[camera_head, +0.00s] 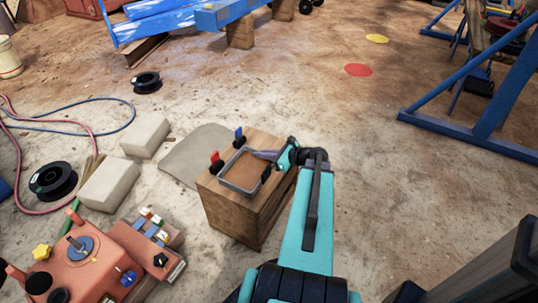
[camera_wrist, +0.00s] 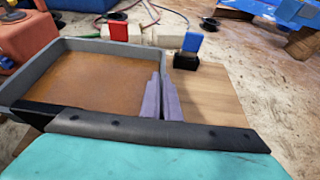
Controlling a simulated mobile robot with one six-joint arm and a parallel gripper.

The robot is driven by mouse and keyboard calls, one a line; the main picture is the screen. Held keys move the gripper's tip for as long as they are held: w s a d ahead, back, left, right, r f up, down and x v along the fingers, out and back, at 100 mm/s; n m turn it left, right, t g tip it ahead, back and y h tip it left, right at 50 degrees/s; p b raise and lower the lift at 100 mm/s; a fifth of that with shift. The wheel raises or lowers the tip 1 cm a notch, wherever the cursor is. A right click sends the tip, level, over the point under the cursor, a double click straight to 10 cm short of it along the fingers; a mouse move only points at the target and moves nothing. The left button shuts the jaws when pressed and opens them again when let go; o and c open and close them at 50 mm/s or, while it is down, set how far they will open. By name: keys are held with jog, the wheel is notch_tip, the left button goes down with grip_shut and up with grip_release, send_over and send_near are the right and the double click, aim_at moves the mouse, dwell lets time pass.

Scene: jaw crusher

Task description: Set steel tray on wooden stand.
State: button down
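The steel tray (camera_head: 223,178) is a shallow grey rectangular tray with a rust-brown inside. It is over the top of the wooden stand (camera_head: 232,215), a block-like box, and looks level. Whether its bottom touches the wood is hidden. In the wrist view the tray (camera_wrist: 95,45) fills the left side, with bare wood of the stand (camera_wrist: 210,95) to its right. My gripper (camera_head: 266,155) reaches in from the right. Its purple fingers (camera_wrist: 160,97) are close together, one on each side of the tray's near-right wall, and look shut on it.
A red tab (camera_head: 215,158) and a blue tab (camera_head: 239,134) on black bases stand by the stand's far edge. Pale blocks (camera_head: 110,184), an orange control box (camera_head: 85,262) and hoses lie left. A blue frame (camera_head: 480,130) stands right. The floor between is clear.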

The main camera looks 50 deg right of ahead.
jog(key=shift+w+d+f+b, duration=0.1)
jog(key=shift+w+d+b, duration=0.15)
jog(key=shift+d, duration=0.95)
jog(key=shift+w+d+f+b, duration=0.1)
jog(key=shift+w+d+b, duration=0.1)
jog(key=shift+d, duration=0.95)
jog(key=shift+w+d+f, duration=0.15)
jog(key=shift+d+f, duration=0.1)
jog(key=shift+d, duration=0.55)
jog(key=shift+a+f+b, duration=0.15)
jog(key=shift+f+b, duration=0.75)
jog(key=shift+f, duration=0.7)
jog(key=shift+f, duration=0.1)
jog(key=c, duration=2)
grip_release()
